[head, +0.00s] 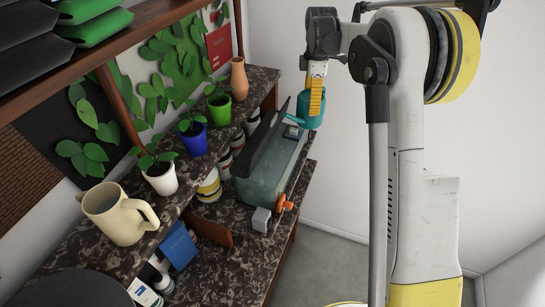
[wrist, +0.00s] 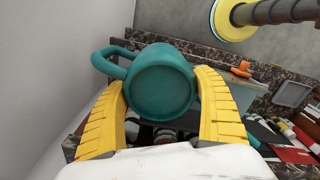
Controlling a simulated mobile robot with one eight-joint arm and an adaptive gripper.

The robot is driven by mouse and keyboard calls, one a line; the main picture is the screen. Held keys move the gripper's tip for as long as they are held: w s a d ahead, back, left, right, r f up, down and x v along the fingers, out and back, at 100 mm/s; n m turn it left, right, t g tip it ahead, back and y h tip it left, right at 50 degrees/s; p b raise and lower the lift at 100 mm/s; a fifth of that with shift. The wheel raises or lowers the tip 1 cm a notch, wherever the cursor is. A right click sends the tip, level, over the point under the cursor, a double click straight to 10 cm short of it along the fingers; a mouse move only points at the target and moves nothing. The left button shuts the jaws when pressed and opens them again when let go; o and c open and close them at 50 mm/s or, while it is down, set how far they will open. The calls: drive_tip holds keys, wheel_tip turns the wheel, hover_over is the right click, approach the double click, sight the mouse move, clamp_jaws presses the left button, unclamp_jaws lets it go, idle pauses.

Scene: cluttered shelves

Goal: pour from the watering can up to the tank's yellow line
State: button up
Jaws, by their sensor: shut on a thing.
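The teal watering can (head: 312,112) is held at the tank's far end in the head view. A thin teal part, probably its spout, reaches left towards the tank top. In the wrist view the can (wrist: 162,88) shows its round base, with its handle loop at left. My gripper (head: 317,88) is shut on the can; its yellow fingers (wrist: 157,82) lie along both sides. The glass tank (head: 263,178) stands on the lower marble shelf, with a dark lid tilted up along its shelf side. I cannot make out the yellow line or the water level.
An orange tap (head: 286,205) and a grey box (head: 261,219) are at the tank's near end. A cream jug (head: 119,214), a white pot (head: 161,178), a blue pot (head: 193,138), a green pot (head: 220,109) and a terracotta vase (head: 239,79) line the upper ledge. Open floor lies right.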

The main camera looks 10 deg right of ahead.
drive_tip(key=shift+s+a, duration=0.1)
drive_tip(key=shift+s+a+r+t+h, duration=0.3)
drive_tip(key=shift+t+h, duration=0.2)
drive_tip(key=shift+h, duration=0.1)
